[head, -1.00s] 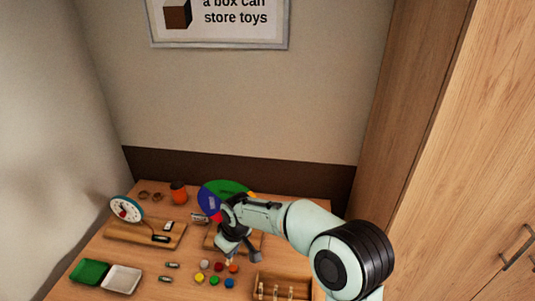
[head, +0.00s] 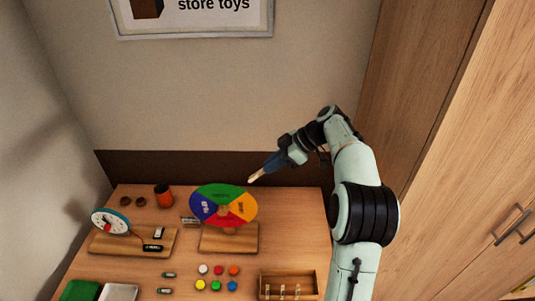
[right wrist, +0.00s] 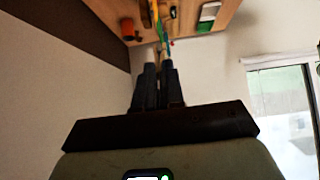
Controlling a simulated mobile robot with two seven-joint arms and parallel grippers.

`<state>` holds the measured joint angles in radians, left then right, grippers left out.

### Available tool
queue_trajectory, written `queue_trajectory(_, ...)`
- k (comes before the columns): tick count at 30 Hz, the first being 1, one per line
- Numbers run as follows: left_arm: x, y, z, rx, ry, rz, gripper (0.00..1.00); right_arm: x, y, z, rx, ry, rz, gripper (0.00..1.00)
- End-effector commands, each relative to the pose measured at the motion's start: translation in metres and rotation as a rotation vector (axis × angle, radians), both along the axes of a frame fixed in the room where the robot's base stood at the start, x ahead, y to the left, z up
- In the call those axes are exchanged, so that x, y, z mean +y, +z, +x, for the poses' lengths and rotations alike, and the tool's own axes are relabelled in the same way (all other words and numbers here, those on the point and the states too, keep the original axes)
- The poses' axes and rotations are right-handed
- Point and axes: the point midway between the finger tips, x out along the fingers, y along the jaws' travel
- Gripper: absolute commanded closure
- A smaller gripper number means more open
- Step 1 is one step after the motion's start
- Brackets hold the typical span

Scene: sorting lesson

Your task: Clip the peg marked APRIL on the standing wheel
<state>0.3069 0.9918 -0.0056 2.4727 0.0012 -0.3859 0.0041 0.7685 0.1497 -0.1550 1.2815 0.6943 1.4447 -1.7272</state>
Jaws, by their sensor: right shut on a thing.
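The standing wheel (head: 240,192) is an upright disc with green, orange, red and blue-purple sectors on a wooden base (head: 244,243); its small labels are too blurred to read. My right gripper (head: 268,169) is above and to the right of the wheel. It is shut on a pale wooden peg (head: 256,176), whose end points down and left toward the wheel's upper right rim, with a gap between them in the picture. Any marking on the peg cannot be read. In the right wrist view the gripper's fingers (right wrist: 158,60) are close together, pointing at the table. My left gripper is not in view.
A wooden box (head: 265,277) with several pegs stands at the front right. Several coloured counters (head: 215,285) lie before the wheel. A clock (head: 109,222) stands at left, with green (head: 80,291) and white (head: 119,293) trays in front. An orange cup (head: 163,197) stands behind.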

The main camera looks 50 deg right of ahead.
Motion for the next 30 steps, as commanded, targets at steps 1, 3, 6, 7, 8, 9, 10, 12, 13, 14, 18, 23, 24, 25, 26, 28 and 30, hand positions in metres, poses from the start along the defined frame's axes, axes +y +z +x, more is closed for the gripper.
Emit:
queue_trajectory(1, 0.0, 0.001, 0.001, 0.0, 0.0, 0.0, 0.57, -0.005, 0.004, -0.003, -0.008, 0.005, 0.006, 1.0)
queue_trajectory(3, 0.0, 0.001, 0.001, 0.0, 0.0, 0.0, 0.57, -0.008, 0.008, -0.005, -0.014, 0.013, 0.013, 1.0)
queue_trajectory(6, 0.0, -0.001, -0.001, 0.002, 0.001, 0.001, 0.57, -0.008, 0.009, -0.006, -0.018, 0.018, 0.017, 1.0)
queue_trajectory(7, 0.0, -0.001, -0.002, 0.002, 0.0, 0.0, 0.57, -0.007, 0.008, -0.005, -0.018, 0.019, 0.018, 1.0)
queue_trajectory(8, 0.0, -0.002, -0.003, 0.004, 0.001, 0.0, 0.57, -0.006, 0.006, -0.004, -0.017, 0.02, 0.018, 1.0)
queue_trajectory(9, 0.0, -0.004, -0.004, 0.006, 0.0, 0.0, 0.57, -0.005, 0.004, -0.003, -0.016, 0.02, 0.018, 1.0)
queue_trajectory(10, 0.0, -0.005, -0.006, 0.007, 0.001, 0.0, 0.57, -0.004, 0.002, -0.001, -0.016, 0.02, 0.018, 1.0)
queue_trajectory(12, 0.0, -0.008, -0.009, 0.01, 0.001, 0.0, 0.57, -0.001, -0.003, 0.002, -0.015, 0.02, 0.018, 1.0)
queue_trajectory(13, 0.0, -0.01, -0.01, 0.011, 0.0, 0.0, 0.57, 0.001, -0.005, 0.004, -0.015, 0.02, 0.018, 1.0)
queue_trajectory(14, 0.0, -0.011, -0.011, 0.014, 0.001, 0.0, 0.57, 0.002, -0.007, 0.005, -0.015, 0.02, 0.018, 1.0)
queue_trajectory(18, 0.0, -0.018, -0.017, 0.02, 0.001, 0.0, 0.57, 0.008, -0.016, 0.012, -0.015, 0.02, 0.018, 1.0)
queue_trajectory(23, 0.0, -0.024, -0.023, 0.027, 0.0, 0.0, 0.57, 0.013, -0.023, 0.019, -0.014, 0.019, 0.019, 1.0)
queue_trajectory(24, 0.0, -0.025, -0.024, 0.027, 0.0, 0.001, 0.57, 0.014, -0.024, 0.02, -0.015, 0.018, 0.018, 1.0)
queue_trajectory(25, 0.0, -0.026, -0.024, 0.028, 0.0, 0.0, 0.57, 0.014, -0.025, 0.021, -0.015, 0.018, 0.018, 1.0)
queue_trajectory(26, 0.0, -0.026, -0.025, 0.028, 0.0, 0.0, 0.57, 0.015, -0.026, 0.022, -0.015, 0.018, 0.018, 1.0)
queue_trajectory(28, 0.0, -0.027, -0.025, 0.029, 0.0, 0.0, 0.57, 0.015, -0.026, 0.023, -0.016, 0.017, 0.017, 1.0)
queue_trajectory(30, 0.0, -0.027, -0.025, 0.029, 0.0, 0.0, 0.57, 0.016, -0.026, 0.023, -0.016, 0.017, 0.018, 1.0)
